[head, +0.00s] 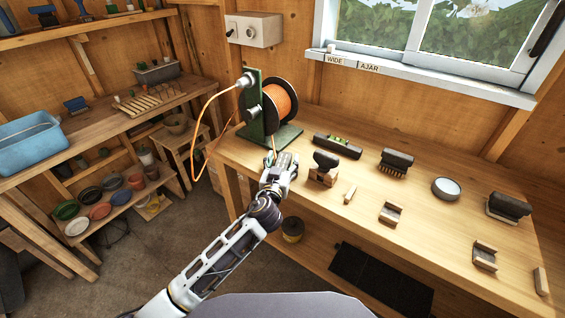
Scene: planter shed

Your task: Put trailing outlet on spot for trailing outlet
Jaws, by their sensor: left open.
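My left gripper (279,166) is open over the left end of the workbench, just in front of the cable reel (281,104). An orange cable (274,146) runs down from the reel to the fingers; whether anything is between them is hidden. I cannot tell for sure which thing is the trailing outlet. A black piece (325,159) sits on a small wooden block (323,177) just right of the gripper. Empty-looking wooden holders (390,213) stand further right, another (484,257) nearer the right end; which one is the spot is not clear. My right gripper is not in view.
On the workbench (425,230) lie a black bar with a green part (338,146), a brush (396,162), a round tin (446,188) and a black block (508,207). An orange loop (199,126) hangs off the left end. Bare wood lies between the items.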

